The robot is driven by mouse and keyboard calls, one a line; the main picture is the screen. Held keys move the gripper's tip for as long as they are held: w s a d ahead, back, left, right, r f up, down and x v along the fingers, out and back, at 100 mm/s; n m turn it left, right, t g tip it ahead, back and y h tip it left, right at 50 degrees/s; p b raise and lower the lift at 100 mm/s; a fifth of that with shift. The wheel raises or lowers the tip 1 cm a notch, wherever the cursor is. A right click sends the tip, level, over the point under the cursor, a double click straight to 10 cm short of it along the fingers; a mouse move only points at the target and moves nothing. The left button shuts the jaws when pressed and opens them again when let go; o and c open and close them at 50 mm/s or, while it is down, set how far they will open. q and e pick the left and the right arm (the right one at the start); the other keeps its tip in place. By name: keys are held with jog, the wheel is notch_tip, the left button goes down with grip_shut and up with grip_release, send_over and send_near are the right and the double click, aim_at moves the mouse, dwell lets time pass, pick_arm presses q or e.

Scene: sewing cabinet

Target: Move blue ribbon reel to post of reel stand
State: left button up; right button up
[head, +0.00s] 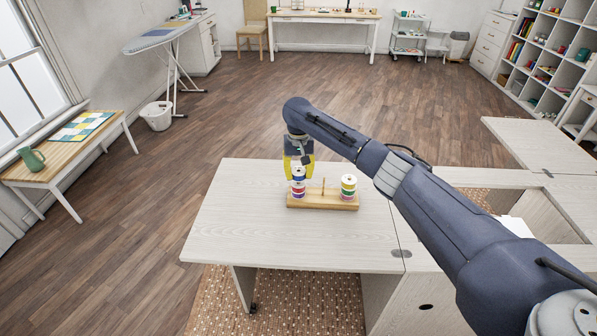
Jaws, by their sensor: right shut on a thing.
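The wooden reel stand (322,201) sits on the pale table top. Its left post carries a stack with a red reel (298,189) showing. Its middle post (323,187) is bare. Its right post holds a stack of reels (348,187) with green and yellow ribbon. My right gripper (299,176) points down over the left post, its yellow fingers shut on the blue ribbon reel (298,179). The blue reel is directly above the red one; I cannot tell whether they touch. The fingers partly hide the reel. My left gripper is out of view.
The table top (240,225) is clear to the left and in front of the stand. My right arm crosses above the table's right side. A side table with a green mug (32,159) stands far left, out of the way.

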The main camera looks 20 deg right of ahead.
jog(key=shift+f, duration=0.8)
jog(key=o, duration=1.1)
jog(key=shift+c, duration=0.2)
notch_tip(320, 180, up, 12)
